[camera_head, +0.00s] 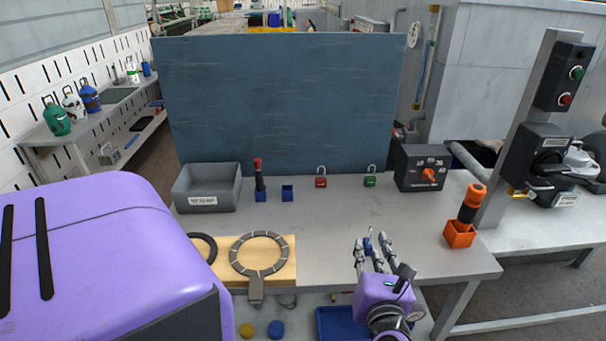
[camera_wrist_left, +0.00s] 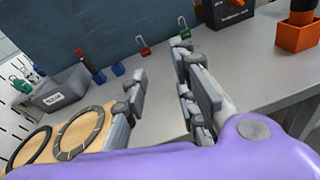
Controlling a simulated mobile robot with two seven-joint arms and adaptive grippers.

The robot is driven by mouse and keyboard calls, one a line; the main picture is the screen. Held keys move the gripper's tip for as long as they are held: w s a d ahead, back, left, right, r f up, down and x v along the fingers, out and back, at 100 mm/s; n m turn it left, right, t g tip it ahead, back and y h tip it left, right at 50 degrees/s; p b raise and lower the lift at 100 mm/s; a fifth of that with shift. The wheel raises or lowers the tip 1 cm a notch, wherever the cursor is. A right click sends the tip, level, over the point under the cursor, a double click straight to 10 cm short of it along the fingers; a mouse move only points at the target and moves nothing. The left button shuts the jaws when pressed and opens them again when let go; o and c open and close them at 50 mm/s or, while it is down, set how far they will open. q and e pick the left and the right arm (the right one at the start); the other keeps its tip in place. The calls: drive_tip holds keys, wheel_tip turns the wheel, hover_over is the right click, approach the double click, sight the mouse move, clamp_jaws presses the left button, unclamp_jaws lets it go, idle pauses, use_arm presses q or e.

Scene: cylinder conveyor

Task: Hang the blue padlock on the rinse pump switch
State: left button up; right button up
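My left gripper (camera_head: 371,247) is over the front of the table; in the left wrist view (camera_wrist_left: 162,75) its fingers stand apart with bare tabletop between them. A small blue piece (camera_head: 367,246) with a silvery part shows among the fingertips in the head view. It may be the blue padlock; the left wrist view does not show it, and I cannot tell whether a finger touches it. A black rotary switch box (camera_head: 535,153) is on the grey post at the right, with brassy hardware and a tag below; its label is unreadable. My right gripper is not in view.
A red padlock (camera_head: 321,182) and green padlock (camera_head: 370,181) stand at the table's back, beside a black dial box (camera_head: 421,168). A grey bin (camera_head: 207,188) is left. An orange holder (camera_head: 459,236) stands near the right edge. A ring (camera_head: 259,237) lies on a wooden board.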

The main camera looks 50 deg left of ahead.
use_arm(q)
drive_tip(key=s+d+f+m+t+h, duration=0.3)
drive_tip(key=s+d+f+m+h, duration=0.25)
drive_tip(key=m, duration=1.05)
drive_tip(key=s+d+f+m+t+h, duration=0.35)
drive_tip(key=f+m+h, duration=0.25)
drive_tip(key=m, duration=0.9)
drive_tip(key=s+a+f+m+g, duration=0.2)
drive_tip(key=s+f+m+g, duration=0.7)
drive_tip(key=s+f, duration=0.9)
drive_tip(key=s+m, duration=0.1)
drive_tip(key=m, duration=0.2)
drive_tip(key=shift+s+a+f+g, duration=0.2)
drive_tip(key=shift+a+f+g, duration=0.1)
drive_tip(key=shift+f+g, duration=0.1)
